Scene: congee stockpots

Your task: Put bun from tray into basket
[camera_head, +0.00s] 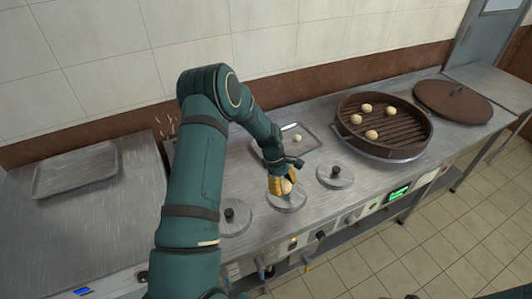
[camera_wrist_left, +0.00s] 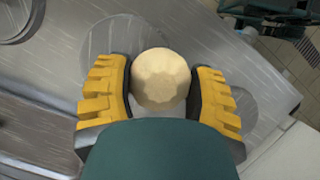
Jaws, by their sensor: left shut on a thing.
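My left gripper (camera_head: 281,185) is shut on a pale round bun (camera_wrist_left: 160,80), which sits between the two yellow fingers in the left wrist view. In the head view the held bun (camera_head: 286,186) shows at the fingertips, over the middle round lid on the counter. The brown round basket (camera_head: 384,148) stands to the right with several buns on its slatted floor. The metal tray (camera_head: 313,136) lies behind my left gripper, partly hidden by my arm. One bun (camera_head: 297,138) is visible on it. My right gripper is not in view.
Round metal lids with black knobs sit along the counter front, one (camera_head: 335,175) right of my gripper and one (camera_head: 232,219) left. A brown basket lid (camera_head: 453,101) lies right of the basket. An empty tray (camera_head: 76,172) rests far left.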

